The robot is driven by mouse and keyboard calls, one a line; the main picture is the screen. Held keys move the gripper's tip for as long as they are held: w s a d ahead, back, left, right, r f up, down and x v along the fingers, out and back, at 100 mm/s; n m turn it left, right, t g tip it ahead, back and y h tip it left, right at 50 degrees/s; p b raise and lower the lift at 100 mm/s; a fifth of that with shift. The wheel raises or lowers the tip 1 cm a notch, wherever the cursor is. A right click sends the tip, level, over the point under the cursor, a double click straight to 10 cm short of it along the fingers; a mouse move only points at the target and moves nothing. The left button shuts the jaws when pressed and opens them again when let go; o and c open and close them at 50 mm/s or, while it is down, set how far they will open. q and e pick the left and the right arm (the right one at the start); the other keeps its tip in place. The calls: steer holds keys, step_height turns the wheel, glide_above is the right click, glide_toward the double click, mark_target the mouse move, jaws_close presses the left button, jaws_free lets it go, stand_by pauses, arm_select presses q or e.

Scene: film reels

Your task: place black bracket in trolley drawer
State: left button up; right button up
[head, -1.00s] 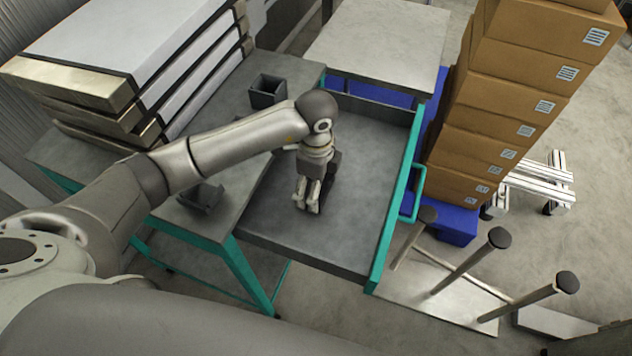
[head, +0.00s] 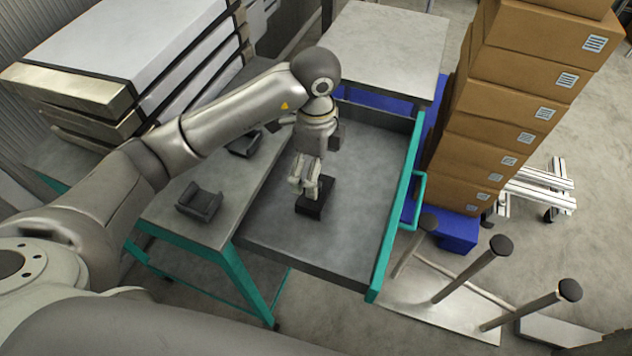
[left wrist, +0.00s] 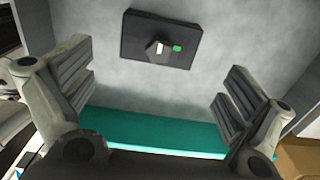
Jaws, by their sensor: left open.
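A black bracket (head: 314,199) lies on the floor of the open trolley drawer (head: 352,190). It also shows in the left wrist view (left wrist: 185,52) as a dark flat plate with a small raised post and a green spot. My left gripper (head: 304,184) is above the drawer, just beside and over the bracket in the head view. In the left wrist view its fingers (left wrist: 155,92) are spread wide and empty, with the bracket beyond them, apart. My right gripper is not in view.
Two more dark brackets, one near (head: 200,204) and one farther back (head: 244,146), lie on the grey worktop left of the drawer. Stacked panels (head: 120,50) stand behind. Cardboard boxes (head: 490,130) and a cart with posts (head: 470,268) stand right of the drawer.

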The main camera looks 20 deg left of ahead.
arm_select(q)
steer(key=shift+r, duration=1.7)
